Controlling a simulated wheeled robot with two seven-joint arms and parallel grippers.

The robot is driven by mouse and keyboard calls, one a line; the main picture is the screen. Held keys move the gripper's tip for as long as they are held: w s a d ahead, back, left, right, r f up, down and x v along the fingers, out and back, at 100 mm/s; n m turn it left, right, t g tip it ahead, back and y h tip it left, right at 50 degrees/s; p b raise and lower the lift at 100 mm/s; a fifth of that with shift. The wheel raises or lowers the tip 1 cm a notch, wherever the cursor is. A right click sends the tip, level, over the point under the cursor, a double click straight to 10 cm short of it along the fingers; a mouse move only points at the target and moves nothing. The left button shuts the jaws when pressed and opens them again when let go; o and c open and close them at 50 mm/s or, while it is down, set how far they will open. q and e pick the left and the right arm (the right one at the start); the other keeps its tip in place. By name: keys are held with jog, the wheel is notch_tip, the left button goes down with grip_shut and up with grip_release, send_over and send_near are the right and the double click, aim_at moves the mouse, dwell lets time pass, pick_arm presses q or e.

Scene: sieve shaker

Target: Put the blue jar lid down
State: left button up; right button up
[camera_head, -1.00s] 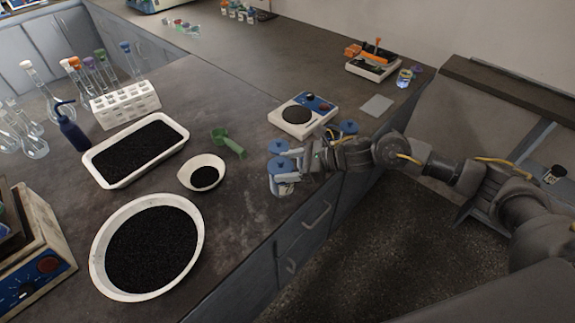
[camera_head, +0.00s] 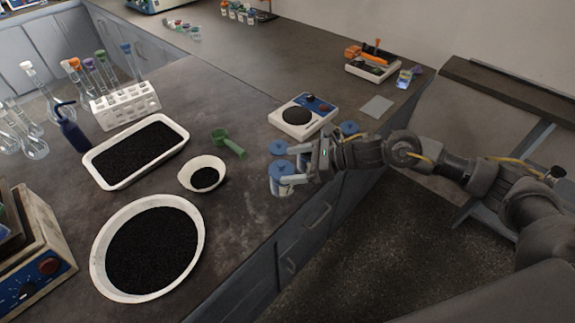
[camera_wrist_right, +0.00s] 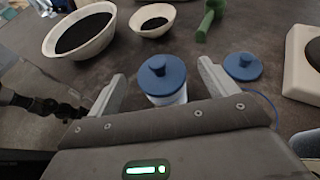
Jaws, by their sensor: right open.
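A blue lid with a knob sits on a white jar (camera_head: 281,191) near the bench's front edge. In the right wrist view this lid (camera_wrist_right: 161,74) shows between the fingers, with gaps on both sides. A second blue lid (camera_head: 277,147) is just behind the jar. In the right wrist view that second lid (camera_wrist_right: 243,67) appears to lie flat on the bench, right of the right finger. My right gripper (camera_head: 289,165) is open at the jar; its fingertips (camera_wrist_right: 162,70) are apart. My left gripper is not in view.
Another blue-topped item (camera_head: 348,128) is partly hidden behind my right wrist. A balance (camera_head: 303,117) stands behind the lids. A green scoop (camera_head: 230,144), a small bowl (camera_head: 204,164) and a large round pan (camera_head: 198,234) of dark grains are to the left.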

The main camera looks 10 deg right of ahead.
jog(key=b+v, duration=0.2)
jog(key=v, duration=0.8)
jog(key=shift+s+f, duration=0.1)
jog(key=shift+f, duration=0.05)
